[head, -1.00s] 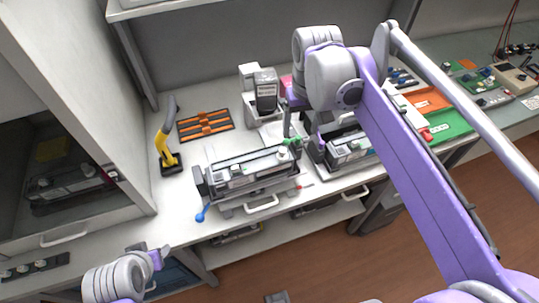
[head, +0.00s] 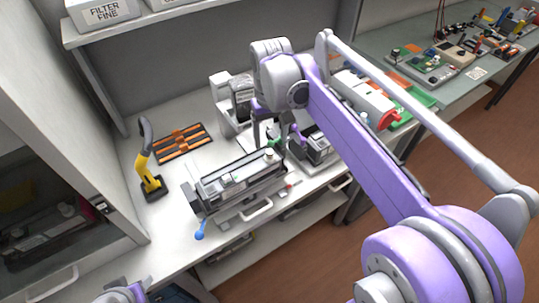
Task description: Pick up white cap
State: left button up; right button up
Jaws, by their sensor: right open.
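The small white cap (head: 268,154) sits at the right end of the toner cartridge (head: 240,181) at the front of the workbench. My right gripper (head: 277,138) is just behind and above the cap, pointing down. Its two fingers are apart, and I see nothing held between them. A green part (head: 276,143) shows close to the cap. A second cartridge (head: 315,150) lies to the right, partly hidden by my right arm. My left gripper (head: 128,294) is at the bottom left edge, mostly cut off, and its jaws are unclear.
A yellow-handled tool (head: 147,170) stands at the left beside an orange and black rack (head: 182,143). A grey and white device (head: 232,103) stands behind the cartridge. A blue-tipped tool (head: 200,231) is at the front edge. The bench between rack and cartridge is clear.

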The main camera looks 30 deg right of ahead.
aim_at(270, 152)
jog(key=f, duration=0.5)
jog(key=shift+s+a+f, duration=0.2)
jog(key=shift+s+a, duration=0.1)
grip_shut()
